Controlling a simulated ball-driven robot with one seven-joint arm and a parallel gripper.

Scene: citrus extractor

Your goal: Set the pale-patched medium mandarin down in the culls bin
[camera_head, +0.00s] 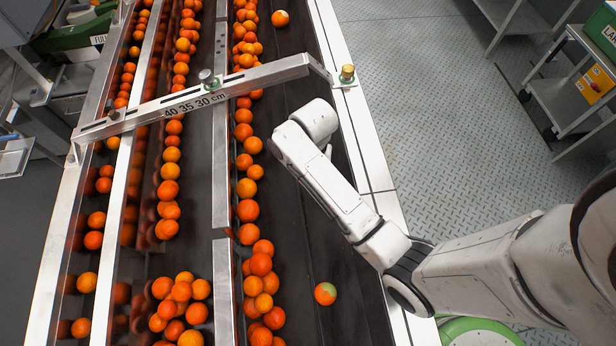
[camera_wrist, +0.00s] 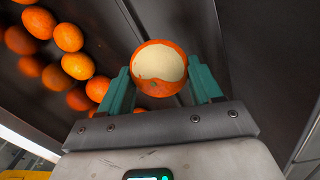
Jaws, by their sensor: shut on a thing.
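The mandarin (camera_wrist: 158,66), orange with a large pale cream patch facing the camera, sits between the two teal fingers of my gripper (camera_wrist: 159,80) in the wrist view. My gripper is shut on it, above a dark surface. In the head view my arm reaches over the dark right-hand lane of the conveyor, and its links hide my gripper and the held mandarin. I cannot make out a bin marked for culls in either view.
A steel bar marked 40 35 30 cm (camera_head: 195,98) crosses the lanes. Several oranges line the rail (camera_head: 221,180). A cart (camera_head: 565,95) with a green box (camera_head: 603,35) stands right.

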